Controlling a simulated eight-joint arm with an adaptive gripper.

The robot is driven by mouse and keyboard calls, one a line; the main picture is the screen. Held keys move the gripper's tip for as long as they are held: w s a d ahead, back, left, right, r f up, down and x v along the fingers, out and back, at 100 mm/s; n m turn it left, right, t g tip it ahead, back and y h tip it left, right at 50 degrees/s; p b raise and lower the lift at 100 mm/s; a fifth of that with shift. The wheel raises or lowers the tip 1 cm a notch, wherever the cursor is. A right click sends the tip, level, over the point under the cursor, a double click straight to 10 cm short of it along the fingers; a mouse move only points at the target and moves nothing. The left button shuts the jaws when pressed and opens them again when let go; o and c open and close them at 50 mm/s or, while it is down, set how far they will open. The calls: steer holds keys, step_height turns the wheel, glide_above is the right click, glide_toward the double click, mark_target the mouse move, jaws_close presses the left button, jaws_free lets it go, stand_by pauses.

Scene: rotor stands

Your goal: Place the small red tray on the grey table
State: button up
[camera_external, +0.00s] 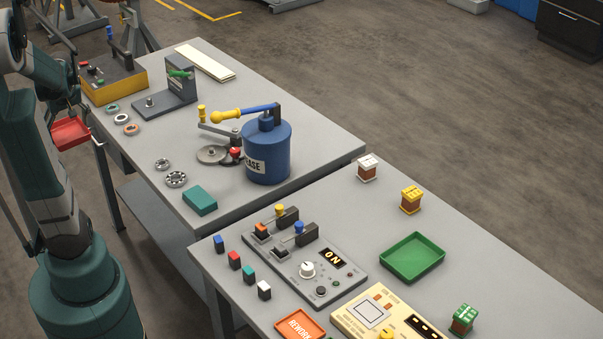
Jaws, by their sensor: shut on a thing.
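The small red tray (71,133) is in the air just off the left edge of the far grey table (145,185). My gripper (71,115) is above the tray and shut on it. My arm hides part of the gripper, and the fingertips are small and hard to make out. The tray looks roughly level. A second grey table (387,220) stands in front, at the lower right.
The far table holds a yellow control box (115,84), several rings and bearings, a teal block (200,200) and a blue grease can (267,152). The near table holds a green tray (412,257), an orange rework tray (300,326) and control panels. Bare tabletop shows between them.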

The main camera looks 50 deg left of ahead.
mark_target(84, 138)
step_height(84, 138, up, 9)
steer(key=w+d+r+m+t, duration=0.1)
steer(key=w, duration=0.6)
steer(key=w+d+r+m, duration=0.1)
steer(key=w+m, duration=0.1)
steer(key=w, duration=0.4)
steer(key=w+d+m+t+h+p, duration=0.1)
steer(key=w+d+m, duration=0.2)
steer(key=w+d, duration=0.7)
steer(key=w+d+m+t, duration=0.15)
steer(key=w+d, duration=0.45)
steer(key=w, duration=0.7)
steer(key=w+d+m+h+p, duration=0.1)
steer(key=w+d+m, duration=0.2)
steer(key=w+d, duration=0.7)
steer(key=w+d+m+h+p, duration=0.1)
steer(key=w+d+m, duration=0.3)
steer(key=d, duration=1)
steer(key=w+d+f+m+t+h, duration=0.1)
steer(key=w+d, duration=0.5)
steer(key=d, duration=0.8)
steer(key=w+d+m+p, duration=0.1)
steer(key=w+d+m, duration=0.3)
steer(key=d, duration=0.9)
step_height(84, 138, down, 18)
steer(key=w+n, duration=0.1)
steer(key=shift+w+d, duration=0.2)
steer(key=shift+d, duration=0.25)
steer(key=shift+f+n, duration=0.15)
steer(key=shift+n, duration=0.1)
